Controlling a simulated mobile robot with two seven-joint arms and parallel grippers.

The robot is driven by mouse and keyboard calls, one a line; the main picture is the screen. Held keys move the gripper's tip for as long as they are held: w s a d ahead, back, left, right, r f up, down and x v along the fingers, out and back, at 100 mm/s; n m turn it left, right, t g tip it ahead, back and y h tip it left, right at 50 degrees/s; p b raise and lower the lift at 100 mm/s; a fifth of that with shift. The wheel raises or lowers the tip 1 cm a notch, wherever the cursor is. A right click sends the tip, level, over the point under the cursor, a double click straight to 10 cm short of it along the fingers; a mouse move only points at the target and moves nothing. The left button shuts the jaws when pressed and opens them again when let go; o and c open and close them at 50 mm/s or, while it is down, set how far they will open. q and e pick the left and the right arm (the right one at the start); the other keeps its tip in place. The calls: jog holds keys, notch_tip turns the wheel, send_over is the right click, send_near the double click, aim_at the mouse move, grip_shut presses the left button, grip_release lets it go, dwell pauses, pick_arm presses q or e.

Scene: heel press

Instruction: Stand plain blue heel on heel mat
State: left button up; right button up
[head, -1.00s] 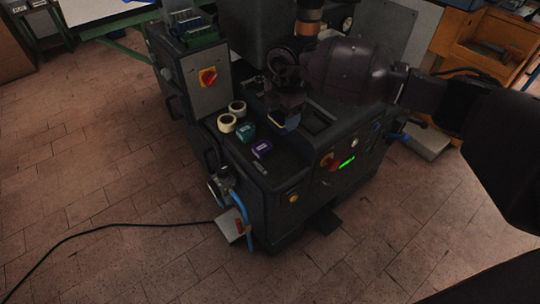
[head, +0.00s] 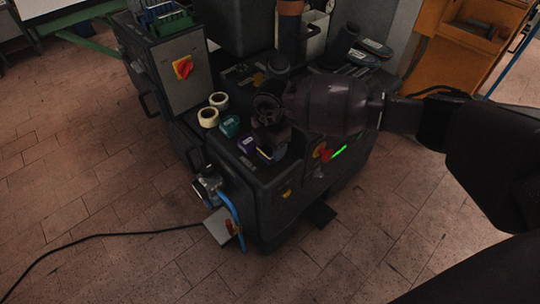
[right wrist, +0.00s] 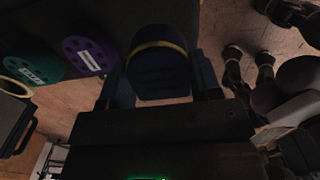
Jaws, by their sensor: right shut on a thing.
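My right gripper (head: 269,146) is over the front of the dark press top, close to the right of the purple labelled piece (head: 248,145). In the right wrist view its two fingers stand either side of a dark blue heel (right wrist: 160,82), and it is shut on it. A curved yellow band crosses the far part of the heel; I cannot tell whether it belongs to the heel. In the head view a little blue and yellow shows under the gripper. I cannot make out the heel mat or whether the heel touches anything. My left gripper is not in view.
A teal piece (head: 230,126) and two cream rolls (head: 208,117) stand in line with the purple one on the press (head: 262,210). A control box with a red knob (head: 183,67) is at left. Shoes (head: 372,48) lie behind. Blue hose hangs at the front left.

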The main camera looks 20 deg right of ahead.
notch_tip(320, 180, down, 4)
jog(key=shift+s+f+b, duration=0.1)
jog(key=shift+b, duration=0.4)
jog(key=shift+f, duration=0.25)
jog(key=shift+c, duration=0.4)
jog(key=shift+r, duration=0.15)
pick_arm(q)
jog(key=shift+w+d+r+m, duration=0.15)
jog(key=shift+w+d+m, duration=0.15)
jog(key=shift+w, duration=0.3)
pick_arm(e)
jog(key=o, duration=1)
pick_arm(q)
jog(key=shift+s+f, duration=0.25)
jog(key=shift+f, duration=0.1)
pick_arm(e)
jog(key=shift+o, duration=0.2)
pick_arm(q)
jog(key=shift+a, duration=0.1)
